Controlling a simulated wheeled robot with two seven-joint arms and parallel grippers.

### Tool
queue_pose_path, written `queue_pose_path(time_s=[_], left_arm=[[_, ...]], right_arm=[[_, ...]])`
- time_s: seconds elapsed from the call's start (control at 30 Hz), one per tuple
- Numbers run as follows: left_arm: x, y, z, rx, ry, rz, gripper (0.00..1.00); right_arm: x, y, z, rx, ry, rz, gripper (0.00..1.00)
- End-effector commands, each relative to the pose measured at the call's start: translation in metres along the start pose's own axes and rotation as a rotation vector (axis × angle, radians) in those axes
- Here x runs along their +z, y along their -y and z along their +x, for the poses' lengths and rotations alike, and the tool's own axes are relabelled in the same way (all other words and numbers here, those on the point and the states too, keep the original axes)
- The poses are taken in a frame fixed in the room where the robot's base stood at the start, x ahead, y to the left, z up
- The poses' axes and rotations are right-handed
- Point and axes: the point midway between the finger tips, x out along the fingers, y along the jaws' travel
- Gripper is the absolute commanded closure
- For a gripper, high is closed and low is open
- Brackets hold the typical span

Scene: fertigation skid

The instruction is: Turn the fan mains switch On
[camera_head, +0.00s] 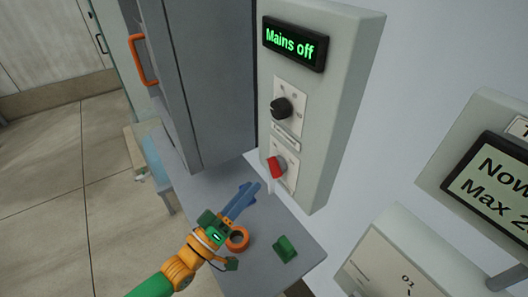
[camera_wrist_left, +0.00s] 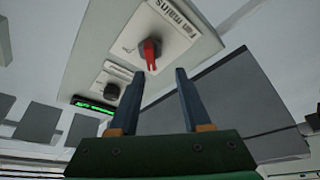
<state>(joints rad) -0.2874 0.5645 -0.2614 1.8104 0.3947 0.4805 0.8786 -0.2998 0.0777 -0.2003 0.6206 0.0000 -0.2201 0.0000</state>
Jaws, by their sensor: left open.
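The fan mains switch is a red rotary handle (camera_head: 276,167) on a white plate, low on the grey control box (camera_head: 335,110). In the left wrist view the red handle (camera_wrist_left: 150,54) shows beyond the fingertips, and its plate (camera_wrist_left: 178,22) reads "Fan mains" upside down. The display (camera_head: 295,43) on top of the box reads "Mains off". My left gripper (camera_head: 252,189) is below and left of the switch. In the left wrist view its two blue fingers (camera_wrist_left: 160,74) are open, apart, with nothing between them. My right gripper is not in view.
A black knob (camera_head: 281,108) sits above the red switch. A grey shelf (camera_head: 210,187) below carries an orange ring (camera_head: 237,239) and a green block (camera_head: 285,249). A dark cabinet door (camera_head: 205,75) stands left. Another display box (camera_head: 495,170) is right.

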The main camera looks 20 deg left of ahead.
Motion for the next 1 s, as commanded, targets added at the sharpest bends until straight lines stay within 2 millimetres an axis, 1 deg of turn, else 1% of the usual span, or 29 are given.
queue_pose_path(time_s=[0.03, 0.2, 0.3, 0.43, 0.63, 0.67, 0.7, 0.77, 0.8, 0.83, 1.0], left_arm=[[-0.002, -0.002, 0.009, 0.002, -0.003, -0.001, 0.52], [-0.003, -0.003, 0.044, 0.003, -0.003, 0.0, 0.52], [-0.002, -0.002, 0.059, 0.0, -0.001, 0.001, 0.52], [0.0, -0.001, 0.067, -0.001, 0.001, 0.002, 0.52], [0.001, 0.0, 0.067, -0.002, 0.001, 0.002, 0.52], [0.001, 0.0, 0.067, -0.002, 0.001, 0.002, 0.6], [0.001, 0.0, 0.067, -0.001, 0.001, 0.002, 0.71], [0.0, 0.0, 0.067, -0.002, 0.001, 0.002, 0.87], [0.001, 0.0, 0.067, -0.001, 0.001, 0.002, 0.98], [0.001, 0.0, 0.067, -0.001, 0.001, 0.002, 1.0], [0.0, 0.0, 0.066, -0.001, 0.001, 0.002, 1.0]], right_arm=[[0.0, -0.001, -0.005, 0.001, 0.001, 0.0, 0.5], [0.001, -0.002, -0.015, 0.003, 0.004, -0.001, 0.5], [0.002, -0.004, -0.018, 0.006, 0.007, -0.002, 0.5], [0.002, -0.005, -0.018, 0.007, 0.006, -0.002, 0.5], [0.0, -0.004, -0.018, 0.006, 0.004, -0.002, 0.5], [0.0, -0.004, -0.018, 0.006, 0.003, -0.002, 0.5], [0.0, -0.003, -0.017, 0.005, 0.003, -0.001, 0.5], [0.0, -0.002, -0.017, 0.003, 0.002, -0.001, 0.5], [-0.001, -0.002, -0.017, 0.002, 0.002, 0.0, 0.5], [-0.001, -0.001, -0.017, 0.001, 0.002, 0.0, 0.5], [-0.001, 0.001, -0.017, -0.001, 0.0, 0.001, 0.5]])
